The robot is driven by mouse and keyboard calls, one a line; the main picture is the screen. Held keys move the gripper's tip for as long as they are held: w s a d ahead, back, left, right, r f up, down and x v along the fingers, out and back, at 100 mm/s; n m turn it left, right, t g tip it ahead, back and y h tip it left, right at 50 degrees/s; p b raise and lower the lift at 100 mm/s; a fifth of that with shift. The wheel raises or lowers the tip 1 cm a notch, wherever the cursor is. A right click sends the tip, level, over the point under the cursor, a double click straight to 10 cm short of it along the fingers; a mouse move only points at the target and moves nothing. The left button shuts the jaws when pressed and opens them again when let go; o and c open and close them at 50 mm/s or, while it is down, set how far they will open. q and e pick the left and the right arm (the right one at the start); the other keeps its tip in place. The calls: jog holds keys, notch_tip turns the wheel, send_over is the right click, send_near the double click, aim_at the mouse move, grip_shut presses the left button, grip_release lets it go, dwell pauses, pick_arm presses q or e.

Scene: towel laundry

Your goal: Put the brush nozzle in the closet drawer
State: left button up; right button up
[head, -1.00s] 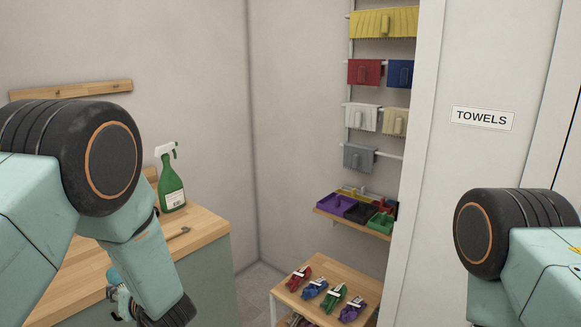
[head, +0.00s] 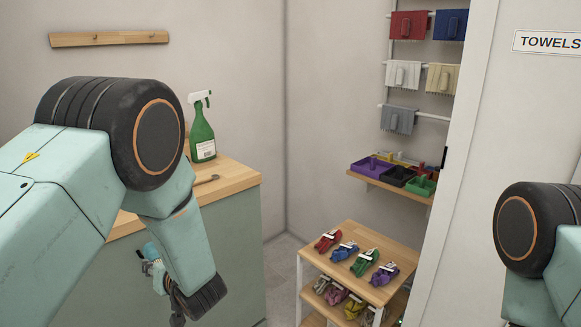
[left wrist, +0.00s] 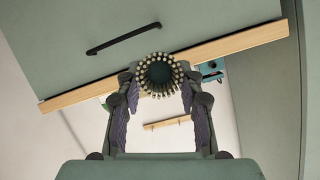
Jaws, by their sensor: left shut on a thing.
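The brush nozzle (left wrist: 160,75), a round ring of pale bristles with a dark centre, sits between the fingers of my left gripper (left wrist: 160,92) in the left wrist view. The gripper is shut on it. In the head view my left gripper (head: 180,312) points down beside the green cabinet, mostly cut off and hidden by my arm. In the left wrist view a green front panel (left wrist: 200,22) with a black bar handle (left wrist: 124,38) lies beyond the nozzle; I cannot tell if it is the closet drawer. My right gripper is out of view.
A wooden-topped cabinet (head: 235,180) holds a green spray bottle (head: 202,135). A shelf with coloured trays (head: 398,175) and hanging towels (head: 408,25) is behind. A narrow floor gap (head: 280,260) separates cabinet and table.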

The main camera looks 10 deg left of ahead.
pick_arm(q)
jog(key=shift+w+a+m+t+h, duration=0.1)
jog(key=shift+w+m+t+h, duration=0.3)
jog(key=shift+w+m+t, duration=0.15)
jog(key=shift+w+a+f+m+t+h, duration=0.1)
jog(key=shift+w+m+t+h, duration=0.05)
jog(key=shift+m+t+h, duration=0.3)
jog(key=shift+w+a+f+m+t+h, duration=0.1)
jog(key=shift+w+m+t+h, duration=0.1)
jog(key=shift+m+h, duration=0.35)
jog(key=shift+f+m+t+h, duration=0.1)
jog(key=shift+m+t+h, duration=0.2)
jog(key=shift+m+h, duration=0.2)
jog(key=shift+d+f+m+t+h, duration=0.1)
jog(key=shift+d+m+t+h, duration=0.25)
jog(key=shift+m+h, duration=0.25)
jog(key=s+d+r+m+g+h, duration=0.4)
jog(key=s+d+m+h, duration=1.2)
jog(key=d+h, duration=0.1)
jog(key=shift+s+r, duration=0.2)
